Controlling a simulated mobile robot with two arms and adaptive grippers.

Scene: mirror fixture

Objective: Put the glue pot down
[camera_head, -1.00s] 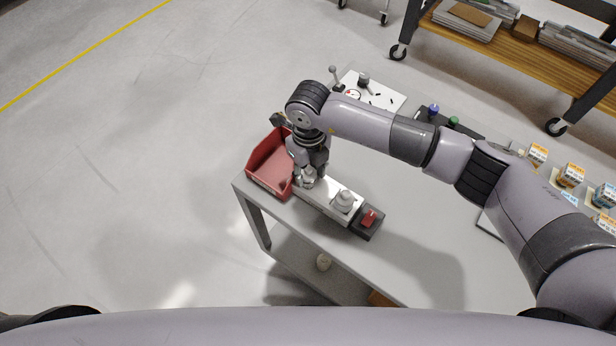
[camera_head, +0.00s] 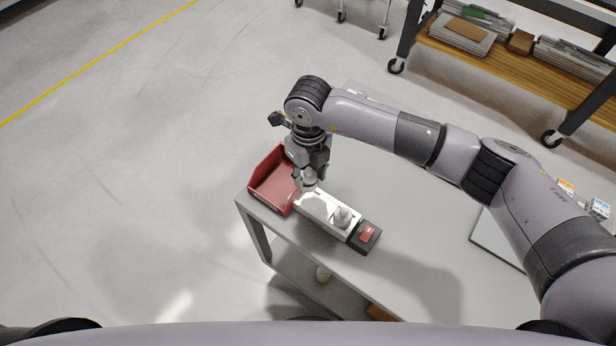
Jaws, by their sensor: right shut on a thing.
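My right gripper (camera_head: 309,181) points down over the left end of a white fixture strip on the table. It is shut on a small pale thing (camera_head: 310,184), which looks like the glue pot; the fingers hide much of it. I cannot tell whether its base touches the strip (camera_head: 320,208). A second pale, rounded piece (camera_head: 343,217) stands on the strip to the right of the gripper. My left gripper is not in view.
A red open bin (camera_head: 270,180) is just left of the gripper. A black block with a red top (camera_head: 367,234) sits at the strip's right end. My right arm hides part of the table's back.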

